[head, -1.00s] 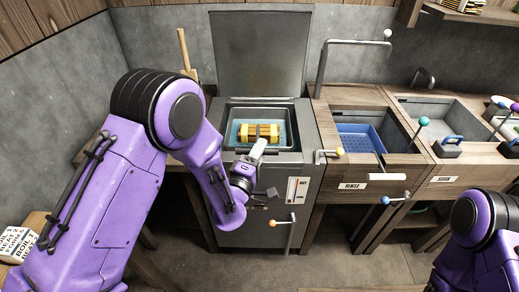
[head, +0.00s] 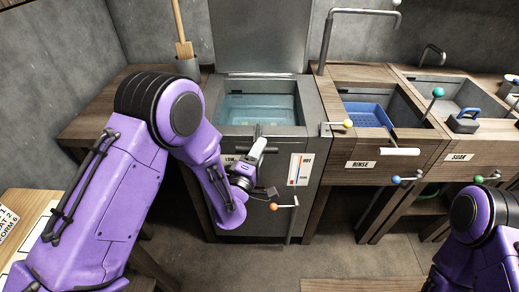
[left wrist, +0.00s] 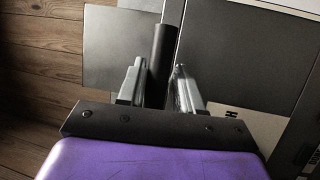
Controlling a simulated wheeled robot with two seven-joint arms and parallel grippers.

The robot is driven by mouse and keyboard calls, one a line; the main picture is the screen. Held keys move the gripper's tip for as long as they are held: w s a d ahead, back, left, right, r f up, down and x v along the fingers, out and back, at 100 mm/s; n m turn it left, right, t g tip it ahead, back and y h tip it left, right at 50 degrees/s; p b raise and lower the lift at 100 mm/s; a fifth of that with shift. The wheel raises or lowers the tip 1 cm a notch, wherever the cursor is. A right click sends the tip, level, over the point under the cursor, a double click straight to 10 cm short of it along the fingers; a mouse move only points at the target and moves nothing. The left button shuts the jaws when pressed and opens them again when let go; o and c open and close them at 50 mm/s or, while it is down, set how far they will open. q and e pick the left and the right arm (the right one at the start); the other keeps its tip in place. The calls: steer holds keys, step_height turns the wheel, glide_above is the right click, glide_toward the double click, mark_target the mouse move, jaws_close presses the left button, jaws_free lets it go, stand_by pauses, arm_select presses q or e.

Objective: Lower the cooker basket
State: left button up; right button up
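The cooker (head: 262,187) stands in the middle with its lid (head: 258,38) raised. Its basin holds bluish water (head: 262,101). A pale, blurred shape lies under the water; I cannot make out the basket's edges clearly. My left gripper (head: 259,145) is at the cooker's front, just below the basin rim. In the left wrist view its two fingers (left wrist: 158,85) stand on either side of a dark cylindrical handle (left wrist: 162,58) on a thin metal rod, closed about it. Of my right arm only a purple link shows; its gripper is out of view.
To the right are the rinse basin with a blue basket (head: 367,115) and the soak basin (head: 450,95), with ball-tipped levers. An orange-tipped lever (head: 284,206) sits on the cooker front. A temperature gauge (head: 300,169) is right of my gripper.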

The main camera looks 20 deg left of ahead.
arm_select(q)
steer(key=shift+o, duration=0.7)
steer(key=shift+w+f, duration=0.1)
steer(key=shift+f, duration=0.05)
steer(key=b+v, duration=0.2)
steer(key=v, duration=0.8)
steer(key=shift+s+b, duration=0.3)
steer(key=shift+b, duration=0.1)
steer(key=shift+f, duration=0.1)
